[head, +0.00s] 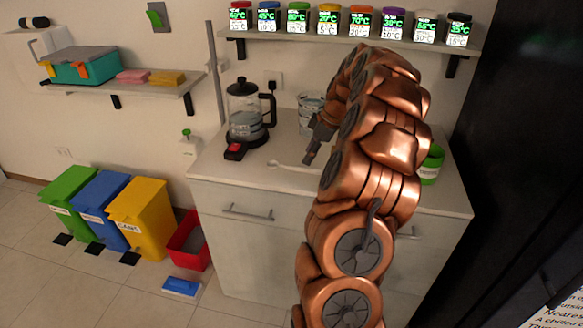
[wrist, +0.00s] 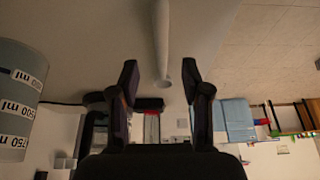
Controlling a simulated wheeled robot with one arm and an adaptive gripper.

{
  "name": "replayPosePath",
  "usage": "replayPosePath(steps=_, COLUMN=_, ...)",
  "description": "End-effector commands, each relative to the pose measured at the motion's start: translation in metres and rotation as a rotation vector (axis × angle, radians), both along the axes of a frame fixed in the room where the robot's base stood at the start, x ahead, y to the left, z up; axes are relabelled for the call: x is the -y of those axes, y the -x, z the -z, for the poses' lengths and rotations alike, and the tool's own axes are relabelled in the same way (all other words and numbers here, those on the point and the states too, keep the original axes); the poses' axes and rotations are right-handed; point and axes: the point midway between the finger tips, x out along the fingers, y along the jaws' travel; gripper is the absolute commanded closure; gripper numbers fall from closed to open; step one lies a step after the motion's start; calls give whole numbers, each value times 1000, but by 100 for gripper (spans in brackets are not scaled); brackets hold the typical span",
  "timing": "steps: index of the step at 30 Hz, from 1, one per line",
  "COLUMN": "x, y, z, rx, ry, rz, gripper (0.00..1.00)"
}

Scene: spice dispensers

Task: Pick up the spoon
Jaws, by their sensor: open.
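A pale spoon (head: 292,167) lies flat on the light countertop (head: 225,175), near its front middle. In the wrist view its light handle (wrist: 161,40) comes down from the top edge, and the end of the handle lies between my fingers as seen in the picture. My gripper (head: 309,158) is open just above the counter, close to the spoon. In the wrist view the two dark fingers (wrist: 159,78) stand apart on either side of the handle. I cannot tell how high they are above it. My arm may hide part of the spoon.
A glass coffee pot (head: 245,112) and a small red-topped device (head: 234,151) stand left of the gripper. A clear measuring jug (head: 311,104) is behind it, also close in the wrist view (wrist: 18,95). A green container (head: 431,165) is right. Spice dispensers (head: 328,20) line the shelf above.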

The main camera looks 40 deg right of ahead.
Motion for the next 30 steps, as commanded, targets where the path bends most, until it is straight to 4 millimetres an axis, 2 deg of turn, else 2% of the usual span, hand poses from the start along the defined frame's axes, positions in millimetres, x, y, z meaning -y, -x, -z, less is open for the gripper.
replayPosePath(steps=5, x=-5, y=-4, z=11, rx=-1, ry=0, rz=0, gripper=53)
replayPosePath(steps=12, x=-13, y=-14, z=40, rx=-2, ry=-2, rz=1, gripper=53)
replayPosePath(steps=20, x=-14, y=-16, z=44, rx=0, ry=0, rz=1, gripper=53)
replayPosePath(steps=30, x=-14, y=-16, z=44, rx=0, ry=0, rz=1, gripper=87)
